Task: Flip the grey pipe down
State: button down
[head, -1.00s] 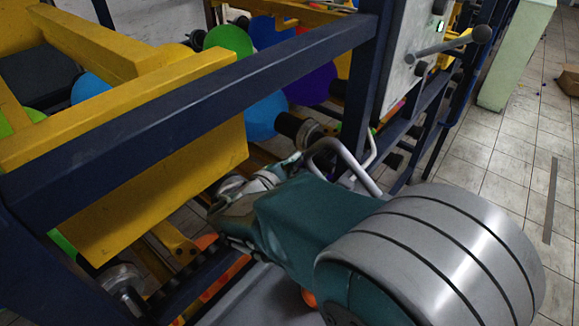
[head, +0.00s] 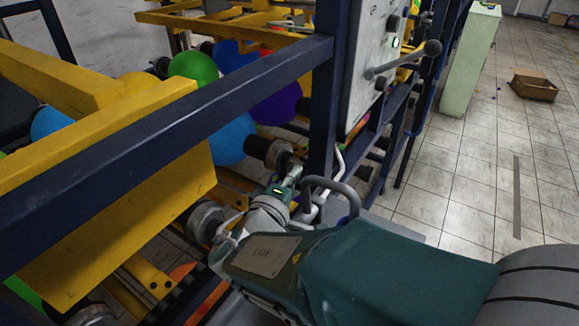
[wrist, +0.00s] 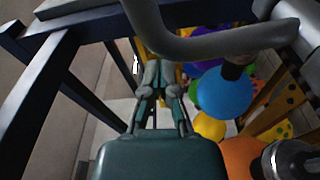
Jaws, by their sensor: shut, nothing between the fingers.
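A grey curved pipe (head: 333,190) forms a loop at the frame, just right of my gripper in the head view. In the wrist view the grey pipe (wrist: 205,45) crosses the top, in front of my fingers. My gripper (head: 294,174) points up and away beside the loop. In the wrist view my gripper (wrist: 158,72) is shut and empty, with its fingertips below the pipe's bend. I cannot tell whether the fingers touch the pipe.
A dark blue beam (head: 190,115) and yellow plates (head: 130,220) stand left of my arm. A control panel (head: 372,50) with a ball-ended lever (head: 405,58) stands behind the loop. Tiled floor (head: 470,190) is open at the right.

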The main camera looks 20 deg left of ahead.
jog(key=shift+s+d+r, duration=0.1)
jog(key=shift+s+d, duration=0.05)
jog(key=shift+d, duration=0.35)
dwell(0.4)
